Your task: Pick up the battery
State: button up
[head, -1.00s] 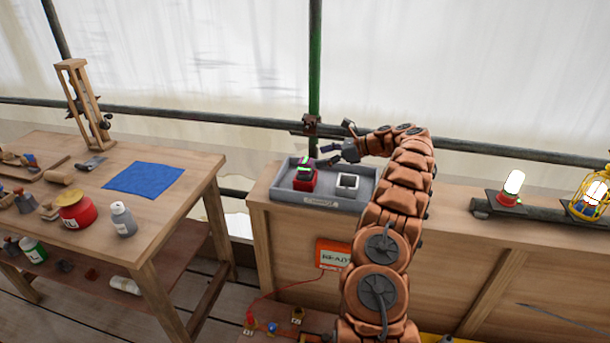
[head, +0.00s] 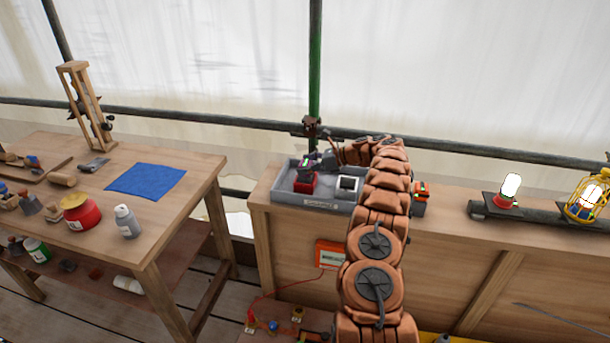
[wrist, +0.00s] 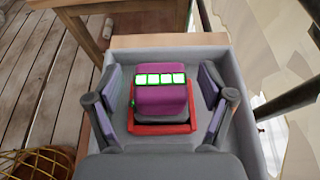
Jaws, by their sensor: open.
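The battery (wrist: 161,102) is a purple block with a row of lit green-white cells across its top. It sits in a red square holder (wrist: 181,128) in the grey tray (wrist: 229,58). In the head view the red holder (head: 303,183) shows at the tray's left side, and the battery is mostly covered by my gripper (head: 318,162). In the wrist view my gripper (wrist: 160,103) is open, with one finger on each side of the battery and a visible gap to both sides. The battery's lower part is hidden in the holder.
A white-topped square socket (head: 348,184) stands in the tray, right of the red holder. The tray rests on a wooden bench (head: 460,240). A red lamp (head: 509,190) and a yellow caged lamp (head: 588,200) stand farther right. A workbench with a blue cloth (head: 146,181) is at left.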

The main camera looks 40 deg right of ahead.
grip_shut()
dwell(0.7)
